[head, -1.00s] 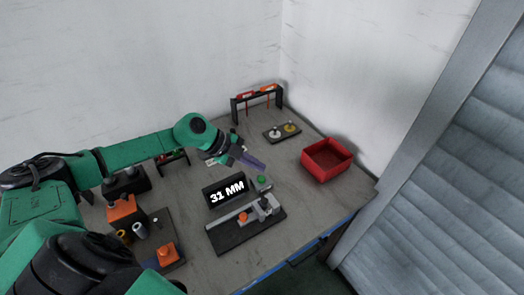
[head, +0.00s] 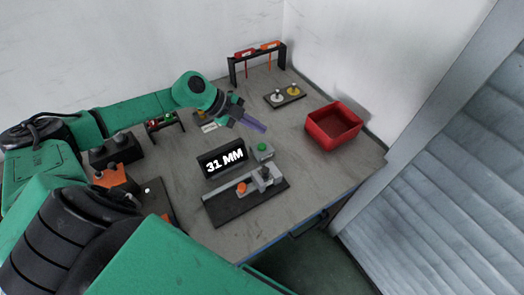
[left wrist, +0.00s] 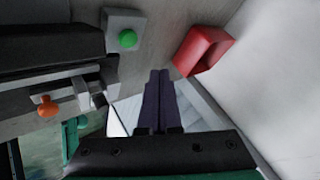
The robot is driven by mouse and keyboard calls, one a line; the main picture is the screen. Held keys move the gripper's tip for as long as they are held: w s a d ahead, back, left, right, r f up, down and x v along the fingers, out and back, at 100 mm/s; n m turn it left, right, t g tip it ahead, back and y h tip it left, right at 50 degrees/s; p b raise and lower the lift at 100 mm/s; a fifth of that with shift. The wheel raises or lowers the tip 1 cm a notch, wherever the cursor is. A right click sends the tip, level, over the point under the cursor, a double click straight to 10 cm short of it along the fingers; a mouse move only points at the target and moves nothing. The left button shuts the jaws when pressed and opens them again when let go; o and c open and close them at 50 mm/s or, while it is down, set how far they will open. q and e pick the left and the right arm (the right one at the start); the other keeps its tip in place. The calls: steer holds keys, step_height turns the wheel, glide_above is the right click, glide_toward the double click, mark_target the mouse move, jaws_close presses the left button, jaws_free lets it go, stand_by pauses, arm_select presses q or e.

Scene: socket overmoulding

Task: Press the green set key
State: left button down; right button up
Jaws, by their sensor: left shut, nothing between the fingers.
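The green set key (head: 262,147) is a round button on a small grey box beside the display, which reads "31 MM" (head: 224,161). The key also shows in the left wrist view (left wrist: 127,38), on its pale box at the upper left. My left gripper (head: 265,130) is shut and empty, with its purple fingers held just behind the key in the head view and apart from it. In the left wrist view the fingers (left wrist: 158,73) lie together, to the lower right of the key. My right gripper is not in view.
A black fixture (head: 235,207) with an orange knob (head: 240,188) and a grey clamp stands in front of the display. A red bin (head: 338,134) is at the right. A small plate with two pegs (head: 285,95) and a black rack (head: 231,71) stand at the back.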

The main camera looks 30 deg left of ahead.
mark_target(258, 146)
arm_select(q)
step_height(258, 146, down, 4)
steer(key=shift+f+b, duration=0.1)
steer(key=shift+b, duration=0.95)
steer(key=shift+f, duration=0.3)
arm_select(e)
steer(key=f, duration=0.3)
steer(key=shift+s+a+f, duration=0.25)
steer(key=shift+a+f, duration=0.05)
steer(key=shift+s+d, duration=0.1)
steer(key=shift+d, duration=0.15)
arm_select(q)
steer(key=shift+f, duration=0.35)
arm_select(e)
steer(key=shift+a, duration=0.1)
arm_select(q)
steer(key=shift+f, duration=0.5)
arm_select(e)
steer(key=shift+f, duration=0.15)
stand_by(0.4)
arm_select(q)
steer(key=shift+r+p, duration=0.75)
steer(key=shift+r, duration=0.15)
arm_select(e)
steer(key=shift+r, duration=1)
